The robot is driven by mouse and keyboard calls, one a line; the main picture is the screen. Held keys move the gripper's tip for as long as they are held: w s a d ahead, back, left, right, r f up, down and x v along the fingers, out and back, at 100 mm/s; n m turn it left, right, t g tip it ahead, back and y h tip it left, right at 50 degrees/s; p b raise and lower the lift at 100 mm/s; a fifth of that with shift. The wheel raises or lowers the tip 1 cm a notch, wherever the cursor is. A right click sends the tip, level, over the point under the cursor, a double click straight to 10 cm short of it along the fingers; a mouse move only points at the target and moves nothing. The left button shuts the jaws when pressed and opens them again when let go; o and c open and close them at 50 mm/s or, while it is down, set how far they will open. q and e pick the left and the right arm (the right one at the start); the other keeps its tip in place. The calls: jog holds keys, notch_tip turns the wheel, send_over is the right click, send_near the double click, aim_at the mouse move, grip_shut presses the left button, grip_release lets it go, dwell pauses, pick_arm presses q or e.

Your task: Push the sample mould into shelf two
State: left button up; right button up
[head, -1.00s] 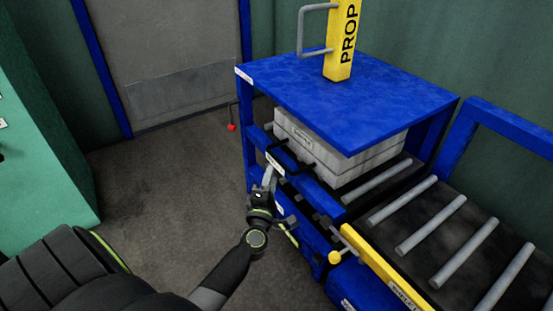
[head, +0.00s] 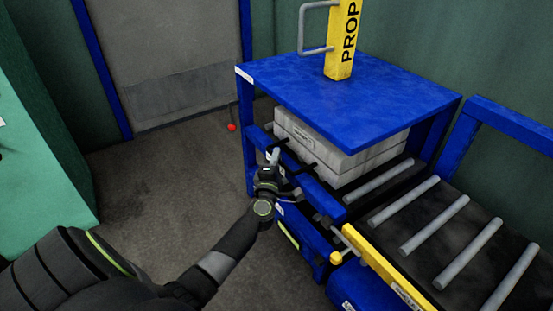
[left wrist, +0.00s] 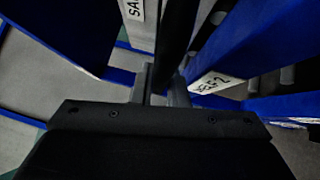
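The sample mould (head: 345,150) is a pale grey block with black handles, lying under the blue top of the press frame, its front towards the left. Its partly cut-off label "SA" (left wrist: 134,9) shows in the left wrist view. My left gripper (head: 273,156) is at the mould's front, by the black handle (head: 300,168). In the left wrist view the fingers (left wrist: 161,86) stand a small gap apart, with a dark bar at the gap; whether they grip it is unclear. A "SHELF 2" label (left wrist: 209,84) sits on a blue rail to the right. My right gripper is out of view.
The blue top (head: 350,95) carries a yellow PROP post (head: 341,40). A roller conveyor (head: 440,225) with a yellow bar (head: 385,268) lies at right. A red knob (head: 231,127) hangs left of the frame. The floor (head: 170,190) at left is clear.

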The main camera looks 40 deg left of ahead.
pick_arm(q)
grip_shut()
jog(key=shift+w+a+r, duration=0.1)
jog(key=shift+w+a, duration=0.1)
jog(key=shift+a, duration=0.3)
jog(key=shift+w+a+r, duration=0.1)
jog(key=shift+w+a, duration=0.1)
jog(key=shift+a, duration=0.25)
jog(key=shift+w+a+f, duration=0.1)
jog(key=shift+a, duration=0.1)
jog(key=shift+a+f, duration=0.1)
jog(key=shift+f, duration=0.05)
jog(key=o, duration=0.5)
grip_release()
